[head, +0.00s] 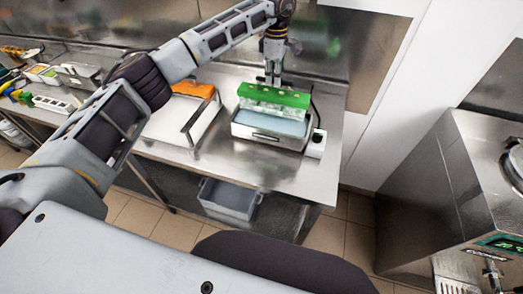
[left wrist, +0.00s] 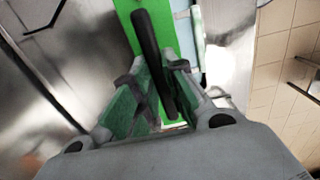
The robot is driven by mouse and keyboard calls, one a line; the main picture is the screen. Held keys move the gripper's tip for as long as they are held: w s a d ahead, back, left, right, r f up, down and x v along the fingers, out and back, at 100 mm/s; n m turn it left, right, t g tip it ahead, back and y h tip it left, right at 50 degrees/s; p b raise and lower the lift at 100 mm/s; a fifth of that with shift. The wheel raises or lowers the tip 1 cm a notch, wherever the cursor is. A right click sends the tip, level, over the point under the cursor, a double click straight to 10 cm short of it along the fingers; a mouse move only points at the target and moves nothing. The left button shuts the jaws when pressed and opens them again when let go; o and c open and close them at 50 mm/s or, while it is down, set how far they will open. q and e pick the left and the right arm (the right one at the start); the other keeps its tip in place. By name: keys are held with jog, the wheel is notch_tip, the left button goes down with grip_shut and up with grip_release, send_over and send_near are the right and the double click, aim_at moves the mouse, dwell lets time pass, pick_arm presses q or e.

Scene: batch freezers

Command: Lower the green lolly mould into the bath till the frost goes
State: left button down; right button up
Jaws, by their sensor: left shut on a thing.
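The green lolly mould (head: 273,96) has a green top and pale, whitish cavities under it. It is over the bath (head: 270,138), a steel tub with pale blue liquid, on the steel counter. The mould's lower part overlaps the bath's back edge in the head view; I cannot tell whether it touches the liquid. My left gripper (head: 273,82) is above the mould, shut on its dark handle. The left wrist view shows the handle (left wrist: 152,55) between the fingers (left wrist: 163,90) and the green top (left wrist: 185,42) below. My right gripper is not in view.
A white box (head: 316,144) with a cable stands at the bath's right end. A white tray with an orange thing (head: 193,90) is to the left. A grey crate (head: 228,198) sits below the counter. A steel machine (head: 440,200) stands at right.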

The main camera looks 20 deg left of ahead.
aim_at(273, 92)
pick_arm(q)
jog(key=shift+f, duration=0.2)
dwell(0.5)
jog(key=shift+f, duration=0.15)
jog(key=shift+f+b, duration=1)
jog(key=shift+f, duration=0.65)
jog(key=shift+f+b, duration=0.9)
jog(key=shift+f, duration=0.95)
jog(key=shift+f+b, duration=0.4)
jog(key=shift+f, duration=0.6)
dwell(2.7)
